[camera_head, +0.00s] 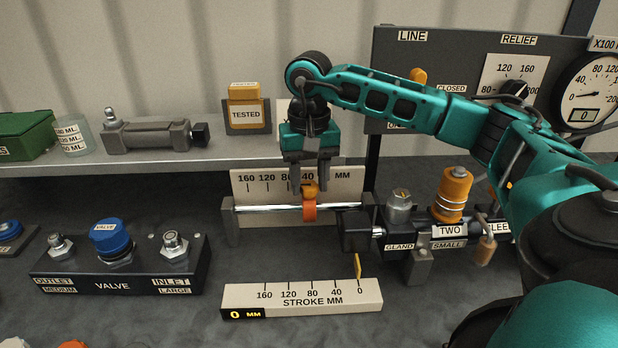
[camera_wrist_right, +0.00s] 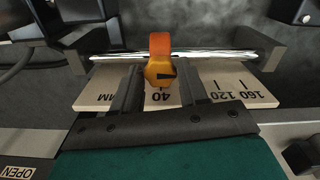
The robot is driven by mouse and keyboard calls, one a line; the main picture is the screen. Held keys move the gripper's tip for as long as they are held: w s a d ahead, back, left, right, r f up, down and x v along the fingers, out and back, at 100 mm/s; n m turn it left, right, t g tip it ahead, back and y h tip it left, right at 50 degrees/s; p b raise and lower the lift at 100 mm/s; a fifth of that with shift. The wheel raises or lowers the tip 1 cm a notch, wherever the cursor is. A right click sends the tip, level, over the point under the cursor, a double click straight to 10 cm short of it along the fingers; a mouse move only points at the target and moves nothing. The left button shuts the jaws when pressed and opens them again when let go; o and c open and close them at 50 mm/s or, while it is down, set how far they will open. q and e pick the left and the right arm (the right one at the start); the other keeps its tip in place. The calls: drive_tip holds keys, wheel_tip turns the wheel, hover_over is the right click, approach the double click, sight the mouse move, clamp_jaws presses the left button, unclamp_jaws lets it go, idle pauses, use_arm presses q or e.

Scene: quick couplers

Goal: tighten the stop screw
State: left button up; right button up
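The stop screw (camera_head: 311,189) is a small orange-yellow knob on top of an orange collar (camera_head: 309,211), which sits around a shiny horizontal rod (camera_head: 270,208). In the right wrist view the screw (camera_wrist_right: 160,74) has a dark mark on its face, and the collar (camera_wrist_right: 160,45) shows behind it. My right gripper (camera_head: 309,185) points down from above at the screw. Its two fingers are apart, one on each side of the screw, with a visible gap on both sides in the wrist view. My left gripper is not in view.
A scale board (camera_head: 345,181) stands behind the rod, and a stroke scale (camera_head: 310,298) reading 0 mm lies in front. A black block with gland and orange coil (camera_head: 453,196) stands right of the rod. A valve block (camera_head: 117,272) is at left. A shelf (camera_head: 190,160) runs behind.

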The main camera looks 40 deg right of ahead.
drive_tip(key=c, duration=0.6)
drive_tip(key=m, duration=0.5)
drive_tip(key=shift+m+p, duration=0.3)
drive_tip(key=shift+m, duration=0.1)
drive_tip(key=m, duration=0.5)
drive_tip(key=shift+p, duration=0.3)
drive_tip(key=m, duration=0.6)
drive_tip(key=shift+m+p, duration=0.4)
drive_tip(key=m, duration=0.4)
drive_tip(key=shift+w, duration=0.1)
drive_tip(key=shift+m+p, duration=0.4)
drive_tip(key=shift+m, duration=0.6)
